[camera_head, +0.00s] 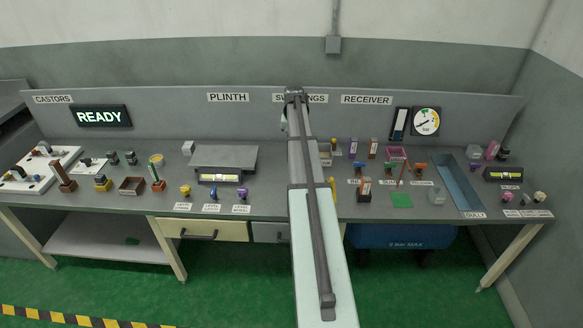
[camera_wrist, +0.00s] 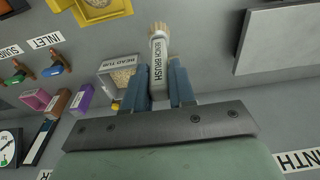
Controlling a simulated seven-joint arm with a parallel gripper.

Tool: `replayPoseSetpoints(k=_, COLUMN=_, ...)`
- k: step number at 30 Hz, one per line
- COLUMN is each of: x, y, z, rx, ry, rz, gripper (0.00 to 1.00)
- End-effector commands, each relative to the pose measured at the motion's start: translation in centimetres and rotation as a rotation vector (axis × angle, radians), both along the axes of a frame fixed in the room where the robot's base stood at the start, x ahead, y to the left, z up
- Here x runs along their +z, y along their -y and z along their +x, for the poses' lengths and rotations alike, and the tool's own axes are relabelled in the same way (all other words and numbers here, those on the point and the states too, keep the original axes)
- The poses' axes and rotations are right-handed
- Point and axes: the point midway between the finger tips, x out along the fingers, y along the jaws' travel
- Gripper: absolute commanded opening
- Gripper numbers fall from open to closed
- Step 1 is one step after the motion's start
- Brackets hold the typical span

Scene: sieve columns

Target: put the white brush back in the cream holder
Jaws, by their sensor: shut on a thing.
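The white brush (camera_wrist: 157,62), lettered BENCH BRUSH, is between the two blue fingers of my gripper (camera_wrist: 159,72) in the wrist view. The gripper is shut on its white handle. The pale bristle end points away from the gripper, toward the top of the picture. In the head view my arm hides the brush and most of the gripper. I cannot make out a cream holder with certainty in either view; my arm covers the middle of the bench.
A yellow tray (camera_wrist: 122,8) lies near the bristle end. A grey raised plate (camera_wrist: 283,38) is at right. Purple (camera_wrist: 80,100) and brown (camera_wrist: 58,103) blocks stand at left. The bench (camera_head: 270,160) is crowded on both sides.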

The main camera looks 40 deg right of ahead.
Motion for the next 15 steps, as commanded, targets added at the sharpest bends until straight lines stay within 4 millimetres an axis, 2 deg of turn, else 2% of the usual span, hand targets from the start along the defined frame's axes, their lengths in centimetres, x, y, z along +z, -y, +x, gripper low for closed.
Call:
replayPoseSetpoints(k=1, x=0.3, y=1.9, z=2.1, rx=-0.001, ry=0.001, rz=-0.001, gripper=0.0)
replayPoseSetpoints(k=6, x=1.0, y=5.4, z=6.3, rx=-0.002, ry=0.001, rz=-0.002, gripper=0.0)
replayPoseSetpoints(k=11, x=1.4, y=7.7, z=9.0, rx=-0.002, ry=-0.002, rz=-0.001, gripper=0.0)
replayPoseSetpoints(k=15, x=1.5, y=8.6, z=10.1, rx=-0.002, ry=-0.004, rz=0.0, gripper=0.0)
